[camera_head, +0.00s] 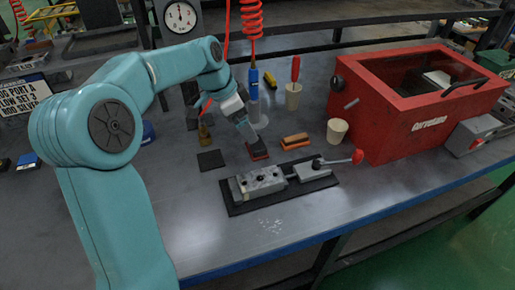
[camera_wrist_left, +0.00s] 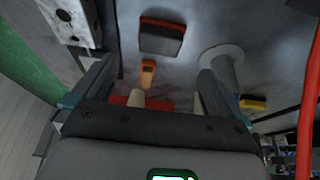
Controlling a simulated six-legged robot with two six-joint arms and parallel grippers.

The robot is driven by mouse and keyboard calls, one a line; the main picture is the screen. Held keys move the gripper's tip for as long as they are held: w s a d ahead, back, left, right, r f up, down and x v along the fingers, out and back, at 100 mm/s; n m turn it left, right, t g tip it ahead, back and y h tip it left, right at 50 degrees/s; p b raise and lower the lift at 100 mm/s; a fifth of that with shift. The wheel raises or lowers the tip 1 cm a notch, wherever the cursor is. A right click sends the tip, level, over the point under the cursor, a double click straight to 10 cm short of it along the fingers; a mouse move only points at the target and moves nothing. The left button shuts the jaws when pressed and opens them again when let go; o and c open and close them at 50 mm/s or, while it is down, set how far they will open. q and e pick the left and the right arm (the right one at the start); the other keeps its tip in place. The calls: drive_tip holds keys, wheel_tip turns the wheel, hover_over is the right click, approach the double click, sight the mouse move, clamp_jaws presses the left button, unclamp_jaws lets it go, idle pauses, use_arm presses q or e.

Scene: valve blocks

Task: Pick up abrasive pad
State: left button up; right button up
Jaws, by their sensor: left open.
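A dark block with a red lower edge (camera_head: 258,151), which looks like the abrasive pad, lies on the grey bench. It also shows in the left wrist view (camera_wrist_left: 162,38), beyond my fingertips and roughly between their lines. My left gripper (camera_head: 248,130) reaches down close above the block and partly overlaps it in the head view. In the left wrist view my left gripper (camera_wrist_left: 152,78) has its two fingers wide apart with nothing held between them. Whether a fingertip touches the block is unclear. My right gripper is not in view.
A flat black square (camera_head: 210,160) lies left of the block. An orange-brown block (camera_head: 295,141) and a cream cup (camera_head: 337,131) stand to the right. A valve block (camera_head: 262,183) sits on a black mat in front. A red box (camera_head: 420,110) fills the right side.

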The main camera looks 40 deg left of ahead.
sight(257, 143)
use_arm(q)
drive_tip(key=shift+x, duration=1.15)
drive_tip(key=b+x, duration=0.1)
drive_tip(key=x, duration=0.4)
drive_tip(key=shift+w+d+f, duration=0.1)
drive_tip(key=shift+w+f, duration=0.1)
drive_tip(key=shift+f, duration=0.15)
drive_tip(key=shift+s, duration=0.1)
drive_tip(key=shift+c, duration=0.9)
drive_tip(key=c, duration=0.9)
